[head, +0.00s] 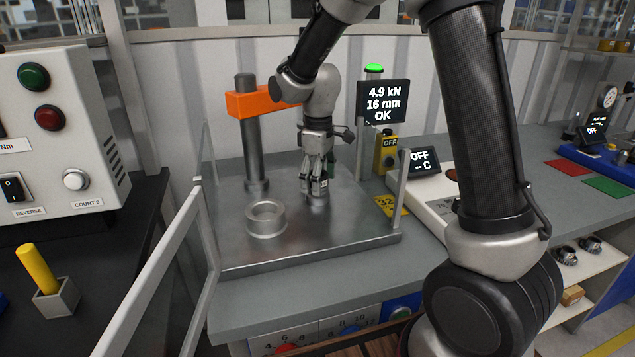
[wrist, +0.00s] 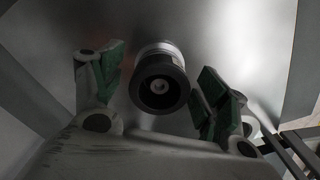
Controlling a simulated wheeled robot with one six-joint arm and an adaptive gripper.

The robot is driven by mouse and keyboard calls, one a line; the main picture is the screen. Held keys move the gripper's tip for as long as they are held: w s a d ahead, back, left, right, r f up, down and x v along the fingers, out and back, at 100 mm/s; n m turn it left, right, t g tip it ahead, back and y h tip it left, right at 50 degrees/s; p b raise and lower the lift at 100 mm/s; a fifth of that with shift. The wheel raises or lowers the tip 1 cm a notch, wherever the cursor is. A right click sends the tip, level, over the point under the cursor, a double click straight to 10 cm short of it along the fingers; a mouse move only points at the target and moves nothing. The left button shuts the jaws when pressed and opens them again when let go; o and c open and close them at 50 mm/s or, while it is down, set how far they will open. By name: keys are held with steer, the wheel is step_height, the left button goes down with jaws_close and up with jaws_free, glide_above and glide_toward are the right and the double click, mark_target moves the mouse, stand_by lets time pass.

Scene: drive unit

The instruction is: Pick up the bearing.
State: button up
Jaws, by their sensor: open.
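My gripper (head: 318,187) points down over the metal press plate. Its green-padded fingers are spread apart in the wrist view (wrist: 157,88). Between them is a round part, apparently the bearing (wrist: 160,84), with a dark face, a central hole and a pale metal band at its far side. Gaps show between it and the fingers on both sides. In the head view the fingers mostly hide this part. A wide, silver ring-shaped piece (head: 265,219) lies on the plate to the left of my gripper; I cannot tell if it is a bearing or a support.
The metal plate (head: 350,240) has clear guard panels and posts around it. A dark column (head: 247,140) with an orange arm (head: 262,101) stands behind left. A display (head: 383,102) reads 4.9 kN, 16 mm, OK. A heater unit (head: 440,205) stands at the right.

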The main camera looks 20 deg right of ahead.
steer(key=c, duration=1)
steer(key=shift+c, duration=0.2)
